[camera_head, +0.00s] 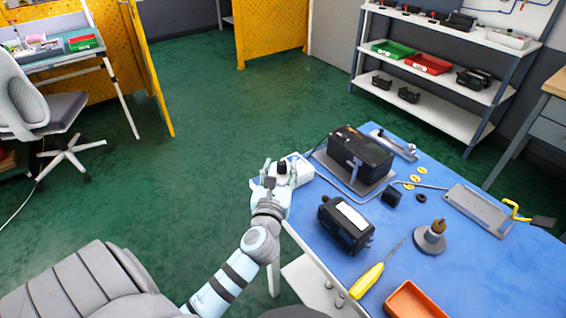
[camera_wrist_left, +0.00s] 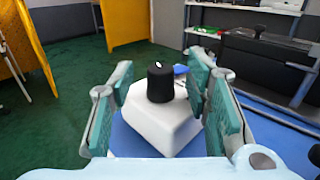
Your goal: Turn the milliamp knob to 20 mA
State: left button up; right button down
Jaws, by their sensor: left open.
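The milliamp knob (camera_wrist_left: 160,83) is a black cylinder with a small white mark on top. It stands on a white box (camera_wrist_left: 158,125) at the left corner of the blue table. In the head view the knob (camera_head: 283,166) shows small and dark, and the white box (camera_head: 303,172) is partly behind my gripper. My left gripper (camera_head: 277,172) is open. In the left wrist view its green-padded fingers stand to either side of the knob and box, with visible gaps to the knob. The dial's scale cannot be read. My right gripper is not in view.
A shelf rack (camera_head: 440,105) stands behind. Green floor lies open to the left.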

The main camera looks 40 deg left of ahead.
pick_arm(q)
jog(key=shift+w+a, duration=0.3)
jog(key=shift+w, duration=0.3)
jog(key=shift+w+a+r, duration=0.1)
jog(key=shift+w+a, duration=0.15)
jog(key=shift+w, duration=0.15)
jog(key=shift+c, duration=0.6)
grip_shut()
